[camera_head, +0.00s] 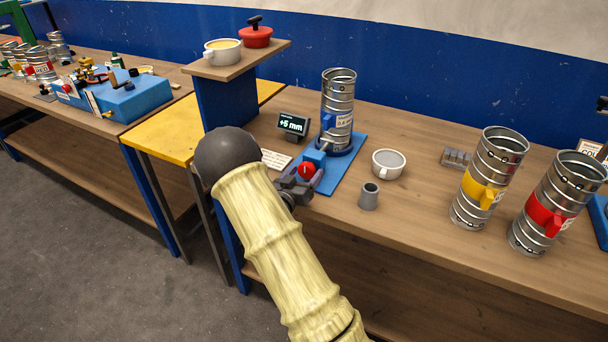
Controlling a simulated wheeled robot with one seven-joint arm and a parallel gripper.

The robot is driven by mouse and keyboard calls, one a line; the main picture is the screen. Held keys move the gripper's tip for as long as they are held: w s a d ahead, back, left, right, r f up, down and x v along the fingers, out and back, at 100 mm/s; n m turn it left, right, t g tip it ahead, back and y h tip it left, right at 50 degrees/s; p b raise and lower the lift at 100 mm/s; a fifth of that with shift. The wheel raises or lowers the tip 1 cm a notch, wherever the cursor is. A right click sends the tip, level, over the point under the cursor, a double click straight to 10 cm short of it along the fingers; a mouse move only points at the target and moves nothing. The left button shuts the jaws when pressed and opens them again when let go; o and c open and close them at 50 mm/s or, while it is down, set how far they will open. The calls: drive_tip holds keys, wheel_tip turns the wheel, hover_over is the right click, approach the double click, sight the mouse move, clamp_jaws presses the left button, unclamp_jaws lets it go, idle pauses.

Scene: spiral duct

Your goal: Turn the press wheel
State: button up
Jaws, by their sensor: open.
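A small red round part (305,170), which looks like the wheel, sits at the near end of a blue fixture (341,174) on the bench. A spiral metal duct (339,98) with a blue tab stands upright in the fixture's dark ring. My gripper (297,190) is open, just in front of and slightly left of the red part. My arm comes up from the bottom and partly hides the gripper. I cannot tell whether the fingers touch the red part.
A small display (293,125) reads +5 mm. A white bowl (388,163) and grey cup (369,196) stand to the right, before the yellow-tabbed duct (489,178) and red-tabbed duct (558,203). A raised shelf (240,64) holds a white pot and a red pot.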

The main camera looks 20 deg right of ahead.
drive_tip(key=c, duration=1)
